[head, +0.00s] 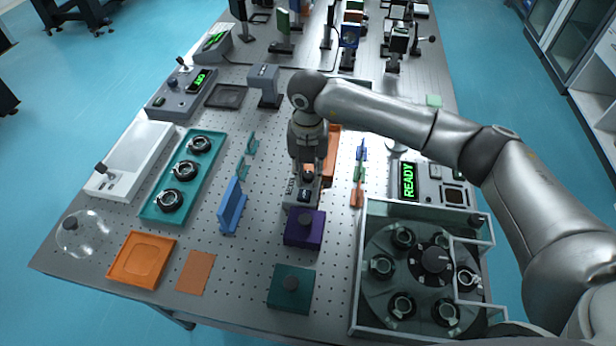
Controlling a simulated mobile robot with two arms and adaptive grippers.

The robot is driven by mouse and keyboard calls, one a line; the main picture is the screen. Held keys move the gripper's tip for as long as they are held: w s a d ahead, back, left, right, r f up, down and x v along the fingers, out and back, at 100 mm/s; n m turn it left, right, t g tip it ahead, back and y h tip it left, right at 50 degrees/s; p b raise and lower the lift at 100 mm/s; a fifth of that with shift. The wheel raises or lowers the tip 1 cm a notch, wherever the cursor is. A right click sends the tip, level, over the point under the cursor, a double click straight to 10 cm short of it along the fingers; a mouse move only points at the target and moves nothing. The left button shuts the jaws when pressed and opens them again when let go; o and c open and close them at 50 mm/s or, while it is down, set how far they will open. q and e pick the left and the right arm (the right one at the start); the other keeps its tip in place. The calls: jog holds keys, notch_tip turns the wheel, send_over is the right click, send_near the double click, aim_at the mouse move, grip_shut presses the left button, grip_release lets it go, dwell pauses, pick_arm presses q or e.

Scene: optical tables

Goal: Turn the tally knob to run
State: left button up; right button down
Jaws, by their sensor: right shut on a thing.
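My right gripper (308,166) points down over a small grey unit (302,194) in the middle of the table. It is shut on the dark knob (308,177) on top of this unit, which I take to be the tally knob. The fingers hide much of the knob, and I cannot read which mark it points to. The unit's small labels are too small to read. My left gripper is not in view.
A purple block (304,229) and a dark green block (291,288) stand in front of the unit. A blue bracket (231,208) is to the left. A glass-walled carousel case (359,270) and a console reading READY (408,182) are to the right.

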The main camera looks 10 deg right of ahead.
aim_at(308, 175)
jog(key=shift+n, duration=0.5)
jog(key=c, duration=1.2)
grip_release()
jog(key=shift+c, duration=0.2)
notch_tip(308, 175, up, 12)
